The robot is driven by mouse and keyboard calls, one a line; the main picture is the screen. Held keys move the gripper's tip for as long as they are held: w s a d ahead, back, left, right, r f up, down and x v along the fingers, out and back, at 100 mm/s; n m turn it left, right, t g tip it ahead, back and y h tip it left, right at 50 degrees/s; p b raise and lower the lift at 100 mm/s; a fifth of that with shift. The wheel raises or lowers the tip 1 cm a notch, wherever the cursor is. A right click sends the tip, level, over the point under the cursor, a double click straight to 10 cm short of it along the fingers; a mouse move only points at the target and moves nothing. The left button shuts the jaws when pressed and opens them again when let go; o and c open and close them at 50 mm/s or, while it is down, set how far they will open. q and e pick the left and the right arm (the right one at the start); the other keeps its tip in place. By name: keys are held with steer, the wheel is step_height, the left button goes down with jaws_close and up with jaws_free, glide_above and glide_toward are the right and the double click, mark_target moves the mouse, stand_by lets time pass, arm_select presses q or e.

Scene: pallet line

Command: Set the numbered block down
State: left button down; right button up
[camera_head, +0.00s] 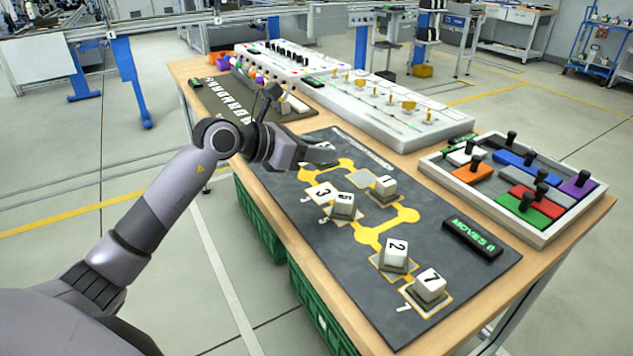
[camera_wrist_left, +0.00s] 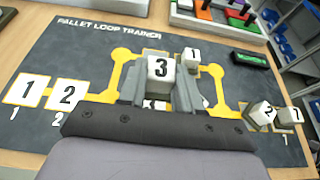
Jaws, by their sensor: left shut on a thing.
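My left gripper (camera_head: 316,154) is over the far left part of the dark mat (camera_head: 285,200). In the left wrist view a white block marked 3 (camera_wrist_left: 160,68) sits at the fingers, and the left gripper is shut on it. I cannot tell how high it is above the mat. A flat white tile marked 3 (camera_head: 323,191) lies on the mat, nearer than the gripper. Beside it is another block (camera_head: 343,204); its mark is hard to read. The block marked 1 (camera_head: 383,186) stands farther right. My right gripper is not in view.
Blocks marked 2 (camera_head: 396,253) and 7 (camera_head: 430,284) stand toward the mat's near right. A dark MOVES display (camera_head: 473,239) lies at its right edge. A tray of coloured pieces (camera_head: 440,176) is beyond it. White tiles 1 (camera_wrist_left: 27,90) and 2 (camera_wrist_left: 66,95) lie left.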

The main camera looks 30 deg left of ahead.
mark_target(317, 196)
arm_select(q)
step_height(317, 196, down, 3)
steer(key=shift+r, duration=0.1)
steer(key=shift+f, duration=2.05)
steer(key=shift+f+b, duration=0.15)
steer(key=shift+b, duration=0.2)
steer(key=c, duration=0.8)
jaws_free()
